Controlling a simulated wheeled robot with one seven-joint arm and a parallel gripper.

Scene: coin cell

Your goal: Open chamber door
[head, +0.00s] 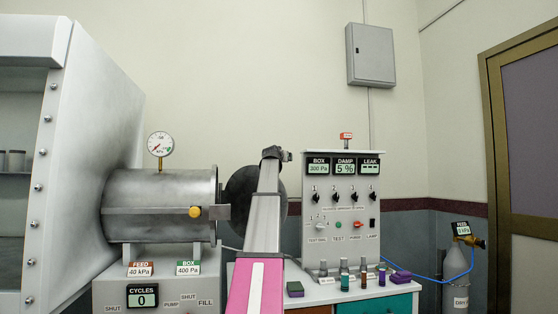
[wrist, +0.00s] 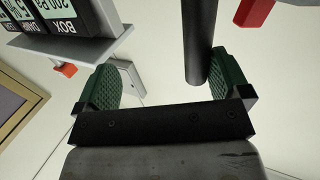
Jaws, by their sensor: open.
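The chamber is a grey metal cylinder (head: 160,190) lying on its side at the left in the head view. A bar with a yellow knob (head: 195,212) crosses its side. A dark round disc (head: 239,192), which looks like its door, stands right of the cylinder's end, partly hidden by my arm. My gripper (head: 287,155) is up in front of the back wall, right of the disc's top. In the wrist view my gripper (wrist: 166,80) is open, with green pads. A dark round bar (wrist: 198,40) reaches between the fingers, close to the right pad; contact cannot be told.
A control panel (head: 341,205) with displays stands right of my arm; it also shows in the wrist view (wrist: 70,25). Small bottles and purple blocks are before it. A large white box (head: 90,130) is at the left, a gas cylinder (head: 455,275) at the right.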

